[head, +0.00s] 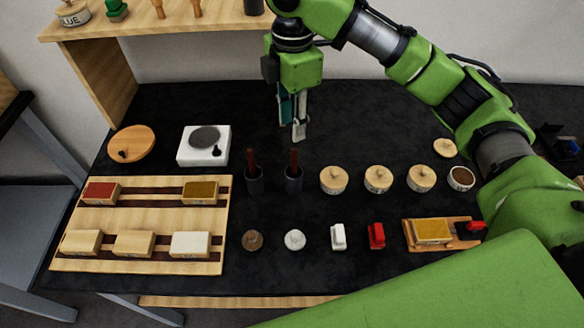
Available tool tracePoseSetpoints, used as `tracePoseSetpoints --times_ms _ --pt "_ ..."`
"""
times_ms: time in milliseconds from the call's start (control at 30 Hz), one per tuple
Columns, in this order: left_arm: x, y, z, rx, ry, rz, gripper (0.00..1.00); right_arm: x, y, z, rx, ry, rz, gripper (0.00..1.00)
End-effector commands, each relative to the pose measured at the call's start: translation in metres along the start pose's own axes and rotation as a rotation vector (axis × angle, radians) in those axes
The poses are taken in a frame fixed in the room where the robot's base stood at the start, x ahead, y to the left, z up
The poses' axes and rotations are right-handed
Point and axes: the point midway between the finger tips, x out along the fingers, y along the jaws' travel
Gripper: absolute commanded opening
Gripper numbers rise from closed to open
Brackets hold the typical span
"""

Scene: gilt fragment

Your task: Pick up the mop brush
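Two dark cups stand side by side in the middle of the black tabletop, a left cup (255,184) and a right cup (293,182). Each holds a brush with a reddish-brown handle upright, a left brush (251,160) and a right brush (294,160). I cannot tell which is the mop brush, as their heads are hidden in the cups. My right gripper (298,130) points down just behind the right brush, apart from it in the picture. Its fingers are seen nearly edge-on, so their opening is unclear. My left gripper is out of view.
Several wooden-lidded jars (378,180) stand right of the cups. A white scale (204,145) and a wooden tray (100,222) of blocks lie left. A row of small pieces (295,240) lies in front. A shelf (160,25) rises behind; the table's back middle is clear.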

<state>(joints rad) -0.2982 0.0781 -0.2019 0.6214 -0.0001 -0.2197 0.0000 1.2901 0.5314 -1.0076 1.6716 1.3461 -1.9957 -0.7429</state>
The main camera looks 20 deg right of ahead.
Motion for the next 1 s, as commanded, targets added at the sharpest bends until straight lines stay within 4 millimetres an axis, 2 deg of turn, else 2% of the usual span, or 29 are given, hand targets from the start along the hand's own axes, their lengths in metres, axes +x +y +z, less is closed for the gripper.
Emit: tracePoseSetpoints --times_ms 400,633,800,1000 --pt "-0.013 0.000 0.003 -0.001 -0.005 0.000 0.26 0.071 -0.001 0.001 0.000 0.000 -0.003 0.31" --pt "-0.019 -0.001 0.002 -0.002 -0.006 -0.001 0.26 0.087 -0.002 0.002 0.000 -0.002 -0.003 0.31" --pt "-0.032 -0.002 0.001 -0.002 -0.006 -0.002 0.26 0.112 -0.005 0.004 0.000 0.000 -0.005 0.31" --pt "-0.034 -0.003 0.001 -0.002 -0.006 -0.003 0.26 0.132 -0.004 0.003 -0.001 0.000 -0.001 0.31"
